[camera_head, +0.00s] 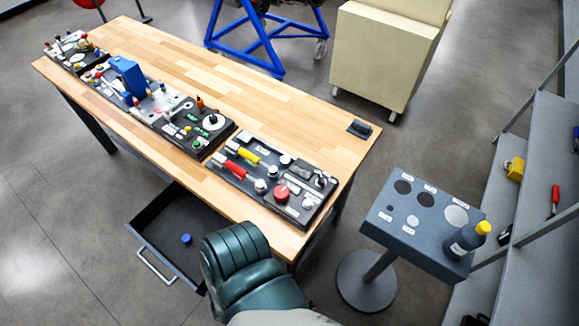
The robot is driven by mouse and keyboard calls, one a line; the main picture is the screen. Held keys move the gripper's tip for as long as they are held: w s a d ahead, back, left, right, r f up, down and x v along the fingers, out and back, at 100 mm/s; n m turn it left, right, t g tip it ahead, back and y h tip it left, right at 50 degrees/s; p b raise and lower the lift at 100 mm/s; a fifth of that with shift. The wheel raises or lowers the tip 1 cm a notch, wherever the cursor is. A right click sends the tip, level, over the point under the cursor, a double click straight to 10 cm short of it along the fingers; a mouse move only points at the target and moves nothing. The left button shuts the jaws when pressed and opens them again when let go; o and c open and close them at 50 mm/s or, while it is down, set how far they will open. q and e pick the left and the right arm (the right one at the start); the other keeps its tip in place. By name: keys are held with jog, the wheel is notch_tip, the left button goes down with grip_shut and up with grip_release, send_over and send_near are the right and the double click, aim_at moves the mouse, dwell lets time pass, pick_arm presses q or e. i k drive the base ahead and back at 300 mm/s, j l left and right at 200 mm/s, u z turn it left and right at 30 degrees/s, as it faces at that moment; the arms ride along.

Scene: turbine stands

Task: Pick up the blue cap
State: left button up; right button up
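A small round blue cap (186,239) lies on the floor of an open dark drawer (150,222), toward its front right part. The drawer is pulled out from under the wooden workbench (270,88), and its light handle faces the lower left. Nothing covers the cap. Neither of my grippers is identifiable in this view.
A blue-grey stand (415,222) at the right has round recesses and holds a dark bottle (462,243) with a yellow cap. Shelves (545,200) stand far right. A beige cabinet (385,60) stands behind the bench.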

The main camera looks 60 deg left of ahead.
aim_at(187, 238)
jog(key=k+l+u, duration=0.1)
jog(key=u, duration=3.15)
jog(key=z, duration=2.2)
jog(key=u, duration=2.2)
